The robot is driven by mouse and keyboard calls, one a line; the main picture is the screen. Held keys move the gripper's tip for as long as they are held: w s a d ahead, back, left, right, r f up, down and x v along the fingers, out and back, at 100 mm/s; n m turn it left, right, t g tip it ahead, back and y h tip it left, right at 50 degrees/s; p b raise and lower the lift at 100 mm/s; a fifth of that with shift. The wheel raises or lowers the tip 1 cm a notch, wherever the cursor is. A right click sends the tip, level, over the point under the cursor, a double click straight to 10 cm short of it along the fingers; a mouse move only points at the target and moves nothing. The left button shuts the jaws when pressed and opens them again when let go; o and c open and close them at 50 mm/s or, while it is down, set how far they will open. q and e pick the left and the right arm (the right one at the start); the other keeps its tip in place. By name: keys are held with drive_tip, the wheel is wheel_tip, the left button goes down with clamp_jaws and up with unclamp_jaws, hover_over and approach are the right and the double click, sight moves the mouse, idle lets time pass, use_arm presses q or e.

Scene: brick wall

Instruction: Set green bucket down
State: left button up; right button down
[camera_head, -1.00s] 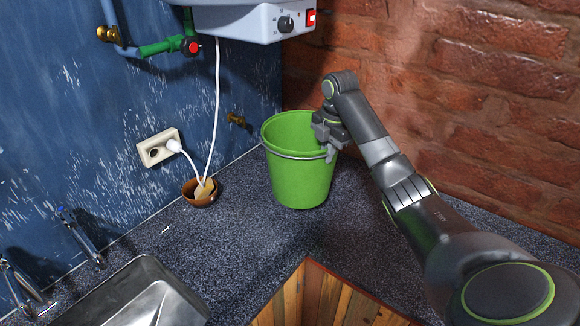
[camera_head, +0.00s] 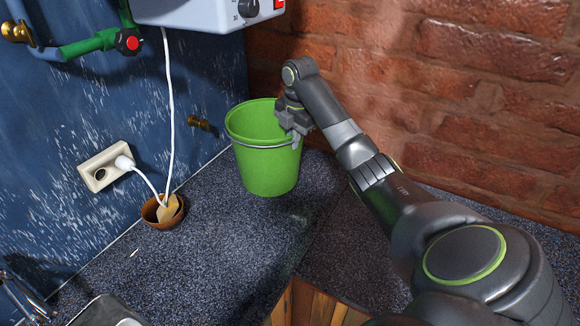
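The green bucket (camera_head: 266,170) is upright at the corner of the dark speckled countertop (camera_head: 215,235), with its grey handle band around the upper part. I cannot tell for sure whether its base touches the counter. My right gripper (camera_head: 294,130) is at the bucket's right rim, with its fingers over the rim and the wall. It appears closed on the rim, though part of the grip is hidden by the gripper itself. My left gripper is not in view.
A small brown bowl (camera_head: 151,213) with a light piece in it stands left of the bucket. A white cord runs from the socket (camera_head: 104,168) and past the bowl. A white heater box (camera_head: 200,12) hangs above. The sink (camera_head: 100,312) is at lower left. Counter in front of the bucket is clear.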

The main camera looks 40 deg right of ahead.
sight(293, 153)
drive_tip(key=f+p, duration=0.1)
drive_tip(key=f, duration=0.4)
drive_tip(key=shift+w+p, duration=0.2)
drive_tip(key=shift+p, duration=0.2)
drive_tip(key=shift+f, duration=0.65)
drive_tip(key=c, duration=2)
unclamp_jaws()
drive_tip(key=shift+f, duration=0.15)
drive_tip(key=shift+c, duration=0.2)
drive_tip(key=shift+o, duration=2)
drive_tip(key=shift+s, duration=0.15)
